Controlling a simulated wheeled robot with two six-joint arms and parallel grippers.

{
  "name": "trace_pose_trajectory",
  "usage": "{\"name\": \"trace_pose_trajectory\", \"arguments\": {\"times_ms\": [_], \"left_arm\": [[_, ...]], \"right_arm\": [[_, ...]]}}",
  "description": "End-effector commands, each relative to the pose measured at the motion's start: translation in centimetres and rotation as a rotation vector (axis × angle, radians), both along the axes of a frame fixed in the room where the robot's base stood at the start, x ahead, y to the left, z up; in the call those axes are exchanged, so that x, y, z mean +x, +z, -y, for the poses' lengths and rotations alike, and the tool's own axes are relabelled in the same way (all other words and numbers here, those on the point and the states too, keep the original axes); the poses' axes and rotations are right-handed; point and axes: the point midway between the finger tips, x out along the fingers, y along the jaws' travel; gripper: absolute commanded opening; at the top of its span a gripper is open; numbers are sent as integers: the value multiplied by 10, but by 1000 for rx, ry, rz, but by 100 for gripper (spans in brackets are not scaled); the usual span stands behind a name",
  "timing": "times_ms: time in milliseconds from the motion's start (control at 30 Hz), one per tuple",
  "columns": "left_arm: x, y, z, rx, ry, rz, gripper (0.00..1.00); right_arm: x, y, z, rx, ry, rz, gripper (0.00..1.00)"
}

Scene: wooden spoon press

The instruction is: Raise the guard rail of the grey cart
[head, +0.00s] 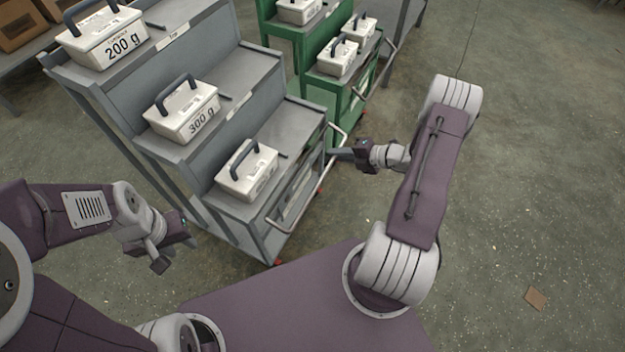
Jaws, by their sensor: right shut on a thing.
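The grey cart (232,207) stands at the left centre with stepped shelves. Its guard rail (312,190) is a pale metal bar along the front side, below the lowest shelf's edge. My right gripper (335,153) is shut on the rail near its far end; the exact contact is small and partly hidden. My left gripper (172,256) hangs to the left of the cart's near corner, empty, its fingers apart and touching nothing.
White handled weight boxes stand on the cart: 200 g (105,40), 300 g (183,115) and one on the lowest shelf (247,174). A green cart (316,92) with white boxes stands close behind. The floor (520,170) at right is mostly open, with a small brown scrap (536,298).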

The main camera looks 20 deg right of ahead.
Motion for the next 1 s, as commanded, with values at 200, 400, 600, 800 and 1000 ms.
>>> {"name": "trace_pose_trajectory", "arguments": {"times_ms": [200, 400, 600, 800, 1000], "left_arm": [[0, 12, 0, 0, 0, 0, 36], [0, 25, 0, 0, 0, 0, 36], [0, 26, 0, 0, 0, 0, 36], [0, 43, 0, 0, 0, 0, 36], [0, 44, 0, 0, 0, 0, 36]], "right_arm": [[0, 11, 1, -1, -2, 1, 0], [-1, 24, 2, 1, -1, 3, 0], [0, 26, 2, 2, 0, 4, 0], [1, 43, -1, 2, 0, 4, 0], [1, 43, -2, 2, 1, 3, 0]]}}
